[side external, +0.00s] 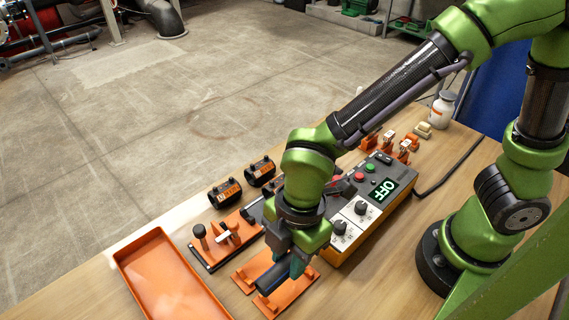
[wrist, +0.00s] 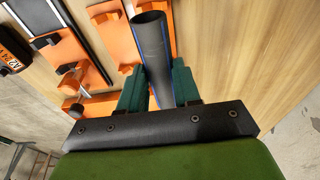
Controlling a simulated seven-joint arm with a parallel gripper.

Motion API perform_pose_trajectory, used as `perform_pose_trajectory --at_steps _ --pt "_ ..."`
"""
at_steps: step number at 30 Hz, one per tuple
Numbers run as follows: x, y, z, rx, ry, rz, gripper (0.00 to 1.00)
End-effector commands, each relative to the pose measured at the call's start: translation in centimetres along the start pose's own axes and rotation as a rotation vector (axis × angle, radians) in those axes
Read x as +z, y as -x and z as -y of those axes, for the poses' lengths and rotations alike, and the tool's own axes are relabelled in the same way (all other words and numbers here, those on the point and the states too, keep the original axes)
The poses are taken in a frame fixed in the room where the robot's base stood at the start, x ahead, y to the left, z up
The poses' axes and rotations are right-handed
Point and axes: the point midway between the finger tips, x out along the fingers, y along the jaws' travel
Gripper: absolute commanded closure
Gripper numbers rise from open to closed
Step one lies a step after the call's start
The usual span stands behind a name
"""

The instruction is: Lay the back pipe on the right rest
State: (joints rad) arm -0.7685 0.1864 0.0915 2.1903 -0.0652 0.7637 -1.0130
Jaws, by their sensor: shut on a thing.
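My gripper (side external: 293,268) is shut on a black pipe with blue stripes (side external: 272,279). In the wrist view the pipe (wrist: 150,50) sits between the two green fingers (wrist: 158,88), its hollow end pointing away from the wrist. Orange rests (side external: 290,300) lie below the gripper and partly behind it in the side view. In the wrist view an orange rest piece (wrist: 113,25) shows left of the pipe and more orange shows behind the pipe. I cannot tell whether the pipe touches a rest. The fingers hide part of the pipe.
An orange tray (side external: 165,275) stands at the left. A clamp fixture (side external: 225,238) and black couplers (side external: 225,193) lie behind the rests. A control box (side external: 372,185) showing OFF stands right of the gripper.

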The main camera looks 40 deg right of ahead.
Motion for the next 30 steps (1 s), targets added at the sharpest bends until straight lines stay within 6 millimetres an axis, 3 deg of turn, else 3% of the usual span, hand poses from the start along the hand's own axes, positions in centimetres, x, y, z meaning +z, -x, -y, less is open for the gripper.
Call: perform_pose_trajectory --at_steps 13,22,30 --pt "-0.1 0.4 0.0 0.001 0.000 -0.001 0.94" --pt "-0.3 2.2 -0.1 0.003 -0.001 -0.003 0.94" --pt "-0.3 2.3 -0.1 0.001 -0.001 -0.001 0.94"
